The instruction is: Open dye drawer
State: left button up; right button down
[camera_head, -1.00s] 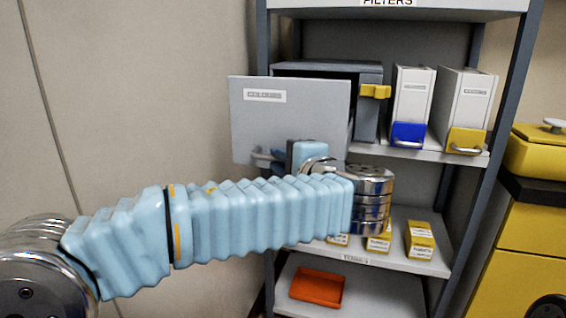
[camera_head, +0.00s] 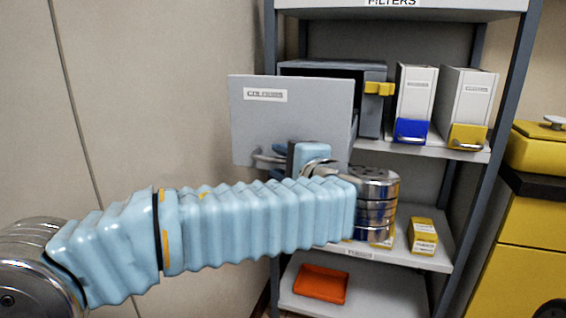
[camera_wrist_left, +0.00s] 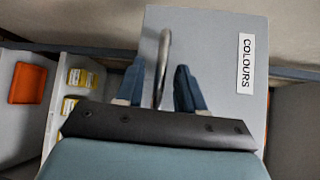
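The dye drawer has a grey front (camera_head: 290,125) labelled COLOURS and stands out from its dark grey cabinet (camera_head: 370,110) on the upper shelf. Its metal handle (camera_head: 268,159) is on the lower part of the front. In the left wrist view the handle (camera_wrist_left: 163,60) runs between the two blue fingers of my left gripper (camera_wrist_left: 160,85). The fingers are apart, with a visible gap on each side of the handle. In the head view my left gripper (camera_head: 285,160) is at the handle, partly hidden by my wrist. My right gripper is out of view.
Two white binder-like boxes, with a blue (camera_head: 410,131) and a yellow (camera_head: 467,136) front, stand right of the cabinet. Yellow boxes (camera_head: 423,236) are on the shelf below, and a red-orange tray (camera_head: 320,284) is lower. A wall is close on the left.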

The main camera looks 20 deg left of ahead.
pick_arm(q)
jog(key=v, duration=1.4)
jog(key=shift+f, duration=0.15)
